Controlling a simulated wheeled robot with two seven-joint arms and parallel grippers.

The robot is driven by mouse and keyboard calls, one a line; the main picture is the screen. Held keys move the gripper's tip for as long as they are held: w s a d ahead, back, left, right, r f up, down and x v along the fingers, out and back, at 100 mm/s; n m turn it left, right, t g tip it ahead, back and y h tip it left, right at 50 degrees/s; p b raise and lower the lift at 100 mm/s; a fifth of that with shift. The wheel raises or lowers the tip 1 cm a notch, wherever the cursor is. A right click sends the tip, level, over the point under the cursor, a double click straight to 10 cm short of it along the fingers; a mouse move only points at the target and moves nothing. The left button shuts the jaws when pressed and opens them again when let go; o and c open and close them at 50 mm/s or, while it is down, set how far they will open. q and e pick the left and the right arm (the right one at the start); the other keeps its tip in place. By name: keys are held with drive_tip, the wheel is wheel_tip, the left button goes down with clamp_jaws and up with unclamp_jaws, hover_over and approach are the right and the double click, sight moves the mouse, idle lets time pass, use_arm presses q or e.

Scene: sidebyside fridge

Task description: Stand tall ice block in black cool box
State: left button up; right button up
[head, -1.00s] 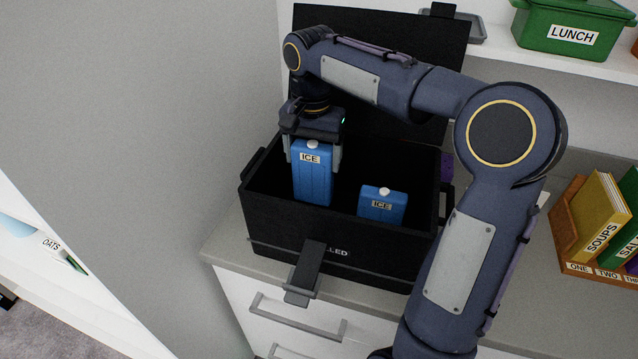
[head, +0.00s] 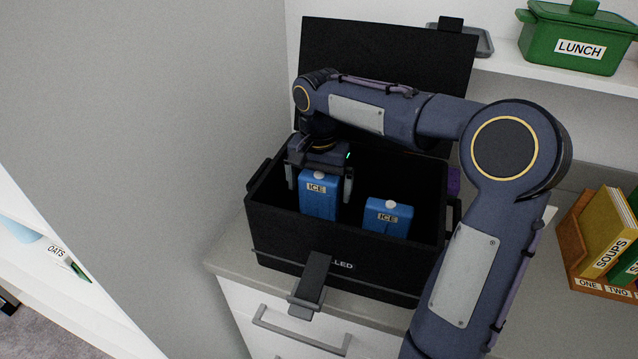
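The black cool box (head: 300,248) stands on the counter with its lid (head: 390,55) raised at the back. The tall blue ice block (head: 318,203), with a white cap and an ICE label, is upright in the left part of the box; its lower part is hidden by the front wall. My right gripper (head: 319,185) points down over it, one finger on each side, with gaps showing between the fingers and the block. A shorter-looking blue ice block (head: 388,222) stands to its right in the box. My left gripper is out of view.
My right arm crosses over the box's right side. A book rack (head: 598,285) stands on the counter at right. A green LUNCH box (head: 575,45) and a grey tray (head: 480,42) are on the shelf behind. The front latch (head: 311,280) hangs forward over the drawers.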

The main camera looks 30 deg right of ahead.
wheel_tip(320, 180, up, 12)
drive_tip(key=p, duration=0.1)
drive_tip(key=shift+r, duration=0.15)
idle(0.4)
idle(0.5)
